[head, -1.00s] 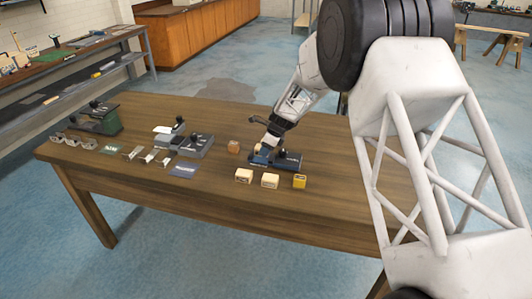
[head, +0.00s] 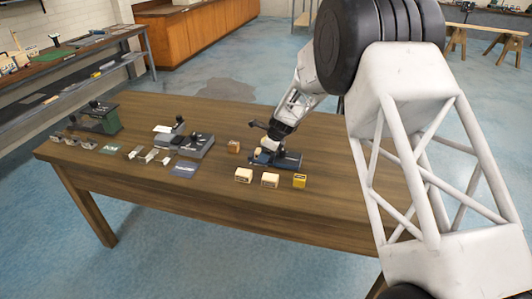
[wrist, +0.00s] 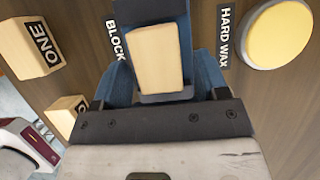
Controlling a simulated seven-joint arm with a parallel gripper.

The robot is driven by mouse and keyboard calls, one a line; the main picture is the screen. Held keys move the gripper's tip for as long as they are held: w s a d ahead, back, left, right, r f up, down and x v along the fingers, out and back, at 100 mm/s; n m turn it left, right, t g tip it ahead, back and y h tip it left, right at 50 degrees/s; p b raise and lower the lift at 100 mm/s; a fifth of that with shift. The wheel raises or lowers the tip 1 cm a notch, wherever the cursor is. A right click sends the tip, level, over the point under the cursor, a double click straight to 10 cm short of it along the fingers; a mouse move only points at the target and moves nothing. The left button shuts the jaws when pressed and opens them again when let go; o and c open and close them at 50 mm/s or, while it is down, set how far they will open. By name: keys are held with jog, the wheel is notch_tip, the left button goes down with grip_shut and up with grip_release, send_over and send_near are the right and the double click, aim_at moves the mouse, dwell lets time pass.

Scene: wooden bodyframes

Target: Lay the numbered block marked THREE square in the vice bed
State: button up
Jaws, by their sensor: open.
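The blue vice (head: 289,161) stands on the bench with a pale wooden block (wrist: 155,58) in its bed. In the wrist view the block lies close to straight along the bed, slightly tilted in the picture. The face towards the camera is plain, so its number is hidden. My gripper (head: 270,143) is at the vice, around or just above this block. It is open, with gaps showing on both sides of the block in the wrist view. A block marked ONE (wrist: 34,48) lies to the left there, with another pale block (wrist: 65,113) below it.
A yellow round piece (wrist: 280,34) sits by the HARD WAX label (wrist: 225,36). The front bench edge is clear.

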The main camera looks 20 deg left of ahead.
jog(key=v, duration=1.2)
jog(key=shift+r, duration=0.2)
jog(key=shift+r, duration=0.1)
dwell(0.8)
jog(key=s+d+r+n+t+h, duration=0.1)
jog(key=s+d+r+n, duration=0.3)
jog(key=s+d+r, duration=0.6)
jog(key=s+d+r+n+t+h, duration=0.1)
jog(key=s+d+r+n, duration=0.4)
jog(key=s+d+r, duration=0.55)
jog(key=s+d+f+n+h, duration=0.1)
jog(key=s+d+n, duration=0.2)
jog(key=s, duration=0.7)
jog(key=s+d+f+n+h, duration=0.1)
jog(key=s+d+n, duration=0.2)
jog(key=s+d, duration=0.5)
jog(key=s+d+f+n, duration=0.2)
jog(key=s+d, duration=0.3)
jog(key=s, duration=0.8)
jog(key=shift+s+d+n+t+h, duration=0.25)
jog(key=shift+d+n+t+h, duration=0.05)
jog(key=shift+d+n+h, duration=0.1)
